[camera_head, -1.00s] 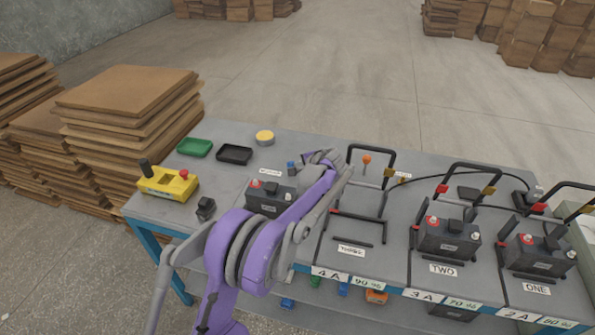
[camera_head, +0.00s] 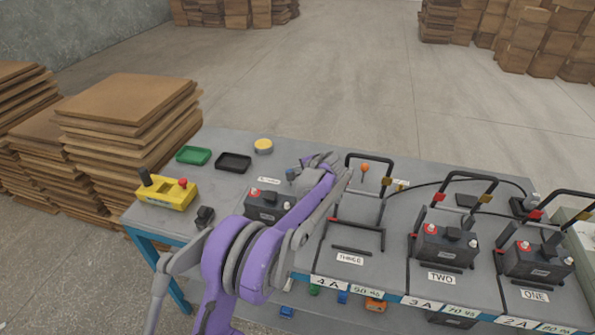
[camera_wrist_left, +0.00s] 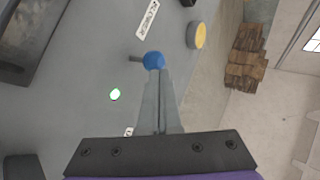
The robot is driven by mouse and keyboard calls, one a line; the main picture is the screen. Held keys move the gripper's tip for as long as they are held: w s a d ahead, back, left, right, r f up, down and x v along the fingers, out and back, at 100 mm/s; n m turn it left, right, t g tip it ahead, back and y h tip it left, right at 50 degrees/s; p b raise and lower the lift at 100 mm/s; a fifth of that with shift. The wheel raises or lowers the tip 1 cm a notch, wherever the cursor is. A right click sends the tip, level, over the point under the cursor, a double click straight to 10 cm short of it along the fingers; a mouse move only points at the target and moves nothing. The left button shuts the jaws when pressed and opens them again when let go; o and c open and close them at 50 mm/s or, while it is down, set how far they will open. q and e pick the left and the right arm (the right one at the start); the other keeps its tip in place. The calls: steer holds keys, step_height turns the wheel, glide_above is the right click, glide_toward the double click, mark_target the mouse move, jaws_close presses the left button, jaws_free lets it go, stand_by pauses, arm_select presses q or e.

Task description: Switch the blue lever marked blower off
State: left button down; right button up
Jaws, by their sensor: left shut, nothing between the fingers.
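A short dark stem runs from the knob to the left. My left gripper (camera_head: 316,159) is just right of the lever in the head view, shut and empty; its shut fingers (camera_wrist_left: 156,80) also show in the left wrist view. My right gripper is not in view.
An orange-knobbed lever (camera_head: 364,168) stands right of my gripper. A yellow disc (camera_head: 263,146), a black tray (camera_head: 233,162), a green tray (camera_head: 193,155) and a yellow control box (camera_head: 167,190) lie to the left. Batteries such as this one (camera_head: 445,243) sit in front rows.

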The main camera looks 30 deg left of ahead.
arm_select(q)
steer(key=v, duration=1)
steer(key=shift+s+d+r, duration=0.2)
steer(key=shift+d, duration=0.1)
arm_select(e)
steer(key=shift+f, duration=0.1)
